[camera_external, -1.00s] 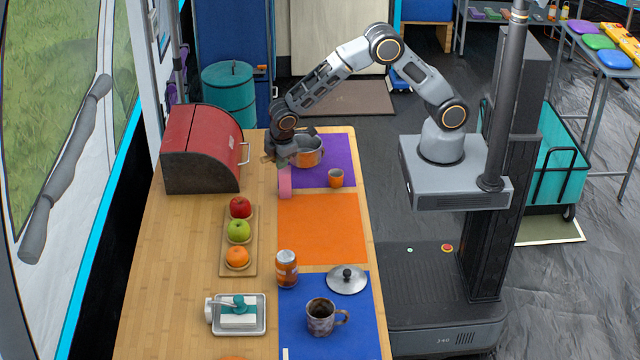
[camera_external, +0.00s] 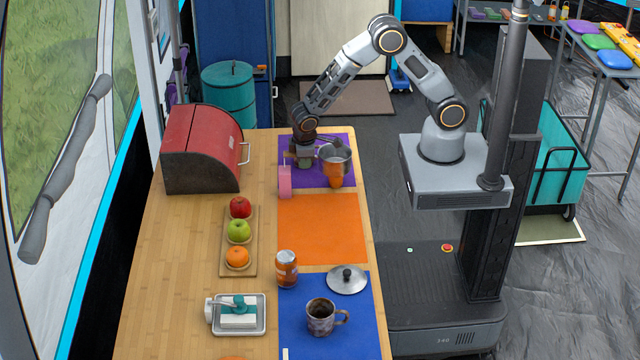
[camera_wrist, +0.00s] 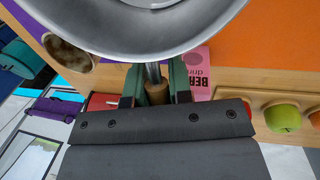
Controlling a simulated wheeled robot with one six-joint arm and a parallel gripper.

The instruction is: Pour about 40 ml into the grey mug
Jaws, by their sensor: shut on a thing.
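My gripper (camera_external: 304,158) is shut on the handle of a silver pot (camera_external: 335,152) and holds it above the far end of the table. In the wrist view my gripper (camera_wrist: 157,78) grips the handle and the pot (camera_wrist: 150,42) fills the top. I cannot tell its contents. The grey, speckled mug (camera_external: 319,322) stands upright on the blue mat at the near end, well away from the pot.
A pink carton (camera_external: 285,182) stands close to my gripper. The orange mat (camera_external: 320,228) is clear. A fruit tray (camera_external: 225,262) and a red bread box (camera_external: 203,145) are at the left.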

